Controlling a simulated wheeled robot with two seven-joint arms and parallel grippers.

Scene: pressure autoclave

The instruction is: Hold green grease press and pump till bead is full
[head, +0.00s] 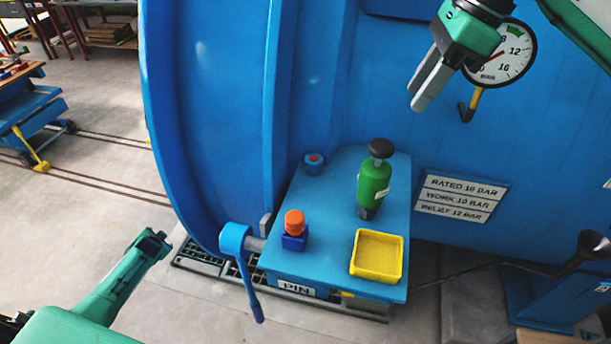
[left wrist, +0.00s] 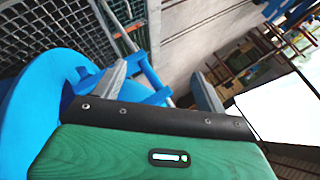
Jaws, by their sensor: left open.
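The green grease press (head: 374,185), with a black knob on top, stands upright on the blue shelf (head: 335,215). Neither gripper touches it. My right gripper (head: 417,98) hangs empty above and right of it, by the pressure gauge (head: 503,52); its two fingers look close together, and I cannot tell how far apart they are. My left gripper's fingers show in the left wrist view (left wrist: 160,85), spread with nothing between them. In the head view the left arm is at lower left, away from the shelf. I cannot make out a grease bead.
The shelf also holds a yellow tray (head: 402,262), an orange-capped blue block (head: 294,224) and a small blue-and-red knob (head: 314,163). A blue lever (head: 250,282) hangs at its left end. A yellow-handled hook (head: 472,106) hangs under the gauge.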

